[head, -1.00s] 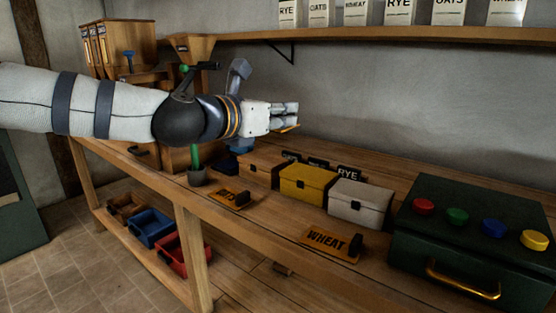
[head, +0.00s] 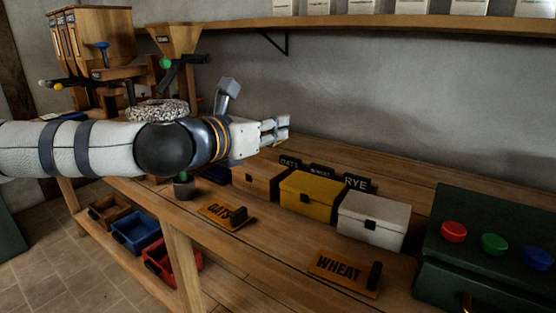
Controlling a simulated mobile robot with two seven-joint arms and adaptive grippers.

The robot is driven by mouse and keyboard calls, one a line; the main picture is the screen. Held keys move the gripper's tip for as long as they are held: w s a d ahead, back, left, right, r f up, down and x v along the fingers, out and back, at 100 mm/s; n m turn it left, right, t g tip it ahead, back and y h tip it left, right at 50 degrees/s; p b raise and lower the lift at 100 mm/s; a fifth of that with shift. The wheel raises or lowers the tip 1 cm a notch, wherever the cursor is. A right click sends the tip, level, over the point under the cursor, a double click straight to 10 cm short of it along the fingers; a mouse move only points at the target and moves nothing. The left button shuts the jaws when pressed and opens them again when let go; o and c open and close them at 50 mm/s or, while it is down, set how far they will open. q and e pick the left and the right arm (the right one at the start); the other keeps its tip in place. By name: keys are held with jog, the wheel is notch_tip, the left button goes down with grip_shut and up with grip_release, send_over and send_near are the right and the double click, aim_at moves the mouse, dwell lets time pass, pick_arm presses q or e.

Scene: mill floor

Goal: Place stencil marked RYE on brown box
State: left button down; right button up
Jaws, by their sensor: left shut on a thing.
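My left gripper (head: 278,130) is above the back of the bench, over the area behind the brown box. It is shut on a thin stencil, of which almost nothing shows; its lettering cannot be read. The brown box (head: 255,182) sits closed on the bench, left of the yellow box (head: 312,193), below the gripper and partly hidden by my arm and the yellow box. The orange OATS stencil (head: 222,214) and WHEAT stencil (head: 340,270) lie on the bench in front of the boxes. My right gripper is not in view.
A white box (head: 373,222) stands right of the yellow one. Black signs, one reading RYE (head: 356,183), stand behind the boxes. A green case with coloured buttons (head: 490,215) is at right. A small pot (head: 184,187) stands at the bench's front left. A shelf (head: 400,22) runs above.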

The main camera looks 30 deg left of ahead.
pick_arm(q)
jog(key=w+a+f+b, duration=0.2)
jog(key=w+a+f, duration=0.25)
jog(key=w, duration=0.25)
jog(key=b, duration=0.3)
send_over(271, 173)
notch_tip(271, 173, down, 5)
jog(key=shift+s+f, duration=0.15)
jog(key=shift+f, duration=0.05)
jog(key=shift+w+a+f+b, duration=0.15)
jog(key=shift+f+b, duration=0.4)
jog(key=shift+f, duration=1.2)
jog(key=c, duration=1.8)
grip_release()
jog(key=shift+o, duration=1)
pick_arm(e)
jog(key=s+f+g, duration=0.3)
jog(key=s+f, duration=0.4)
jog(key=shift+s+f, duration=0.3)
pick_arm(q)
jog(key=shift+r, duration=0.1)
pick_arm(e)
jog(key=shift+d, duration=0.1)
